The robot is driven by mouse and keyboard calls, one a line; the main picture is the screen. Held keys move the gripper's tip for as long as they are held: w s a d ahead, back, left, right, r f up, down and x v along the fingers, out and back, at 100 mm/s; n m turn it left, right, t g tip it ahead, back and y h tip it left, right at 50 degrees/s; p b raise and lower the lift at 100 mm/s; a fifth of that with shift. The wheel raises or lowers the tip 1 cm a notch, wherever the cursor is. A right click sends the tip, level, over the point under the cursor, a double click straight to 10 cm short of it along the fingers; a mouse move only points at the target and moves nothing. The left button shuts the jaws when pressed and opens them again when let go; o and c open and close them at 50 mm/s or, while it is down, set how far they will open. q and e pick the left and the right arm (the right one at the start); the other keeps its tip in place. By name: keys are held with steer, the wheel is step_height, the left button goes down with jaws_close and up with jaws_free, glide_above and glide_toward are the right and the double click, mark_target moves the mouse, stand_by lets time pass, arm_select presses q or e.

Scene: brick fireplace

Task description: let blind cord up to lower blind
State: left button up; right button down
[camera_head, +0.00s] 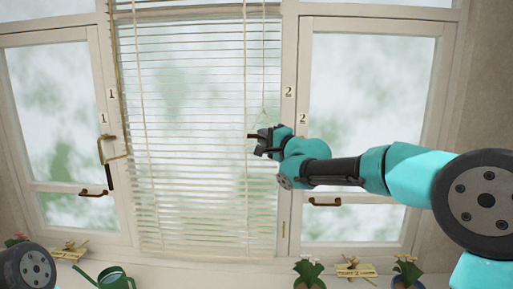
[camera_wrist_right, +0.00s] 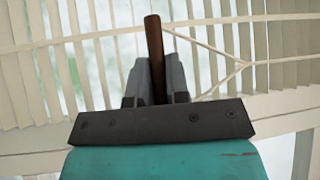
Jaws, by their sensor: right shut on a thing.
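The white slatted blind (camera_head: 190,130) hangs lowered over the middle window, its slats reaching down close to the sill. A thin blind cord (camera_head: 264,62) hangs at its right side and meets in a small fork above my right gripper (camera_head: 262,143). My right gripper is shut on a brown wooden cord handle (camera_head: 252,136) in front of the blind. In the right wrist view the brown handle (camera_wrist_right: 154,58) stands up between the two fingers, and the forked cord (camera_wrist_right: 238,62) runs to the right. My left gripper is out of view.
Side windows with brass handles (camera_head: 325,201) flank the blind. On the sill below are a green watering can (camera_head: 113,279), potted plants (camera_head: 308,272) and wooden clothespin-like pieces (camera_head: 356,268). The area before the left part of the blind is clear.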

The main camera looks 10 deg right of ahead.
steer(key=c, duration=1.1)
jaws_free()
steer(key=v, duration=1.7)
steer(key=shift+s, duration=0.2)
steer(key=shift+d, duration=0.1)
